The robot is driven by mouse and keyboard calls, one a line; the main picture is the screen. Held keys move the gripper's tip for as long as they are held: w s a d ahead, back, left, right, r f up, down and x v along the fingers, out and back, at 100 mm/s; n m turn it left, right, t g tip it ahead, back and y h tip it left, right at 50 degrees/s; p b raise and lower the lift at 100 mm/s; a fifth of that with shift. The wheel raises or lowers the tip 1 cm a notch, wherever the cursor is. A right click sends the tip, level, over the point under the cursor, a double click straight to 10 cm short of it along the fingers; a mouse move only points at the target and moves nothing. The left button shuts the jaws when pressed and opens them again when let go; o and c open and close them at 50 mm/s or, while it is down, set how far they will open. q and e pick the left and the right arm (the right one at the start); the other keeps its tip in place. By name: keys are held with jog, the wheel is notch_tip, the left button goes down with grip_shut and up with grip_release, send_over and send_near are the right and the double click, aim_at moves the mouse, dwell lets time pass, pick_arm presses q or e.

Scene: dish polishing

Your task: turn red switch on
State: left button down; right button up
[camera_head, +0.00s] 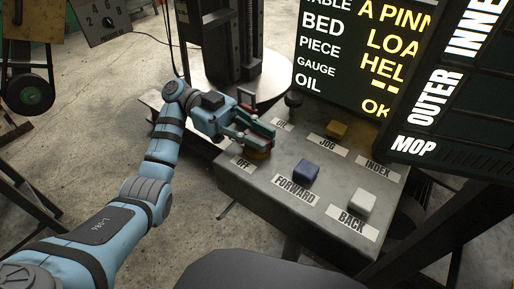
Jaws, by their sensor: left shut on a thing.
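The red switch (259,152) is on the far left part of the grey control box, between the OFF label (243,163) and the label at its far left edge, which is partly covered. My left gripper (261,140) reaches in from the left and is shut on the red switch. Its fingers hide much of the switch, so I cannot tell which way it is turned. My right gripper is not in view.
Lit sign boards (345,50) stand behind and to the right. A machine column (232,40) stands behind my gripper.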

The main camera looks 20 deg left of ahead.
aim_at(258, 136)
pick_arm(q)
jog(key=shift+f, duration=0.1)
jog(key=c, duration=1.6)
grip_release()
notch_tip(258, 136, up, 10)
jog(key=shift+r, duration=0.1)
